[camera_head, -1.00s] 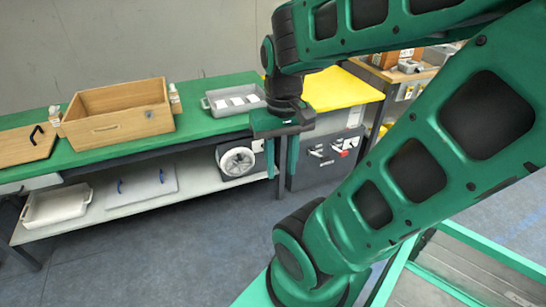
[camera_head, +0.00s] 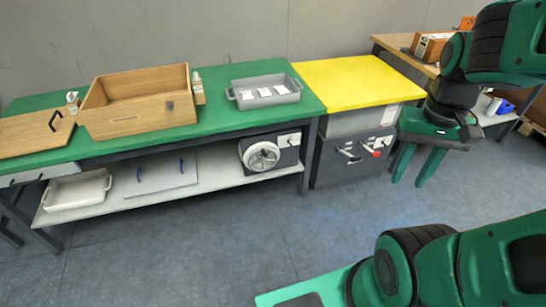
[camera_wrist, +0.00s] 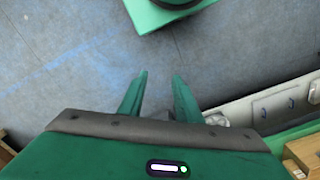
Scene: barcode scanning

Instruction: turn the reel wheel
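The reel wheel (camera_head: 262,156) is a pale round wheel on the front of a dark box (camera_head: 285,150). The box sits at the right end of the shelf under the green table. My gripper (camera_head: 411,182) hangs with its fingers downward, in front of the right side of the dark cabinet and well to the right of the wheel. In the wrist view my gripper (camera_wrist: 160,80) shows its two green fingers apart with nothing between them.
The green table (camera_head: 215,115) holds a wooden box (camera_head: 140,115) and a grey tray (camera_head: 262,102). A yellow-topped table (camera_head: 355,82) stands right of it over a dark cabinet (camera_head: 345,165) with handles. A white tray (camera_head: 75,200) lies on the shelf (camera_head: 215,178).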

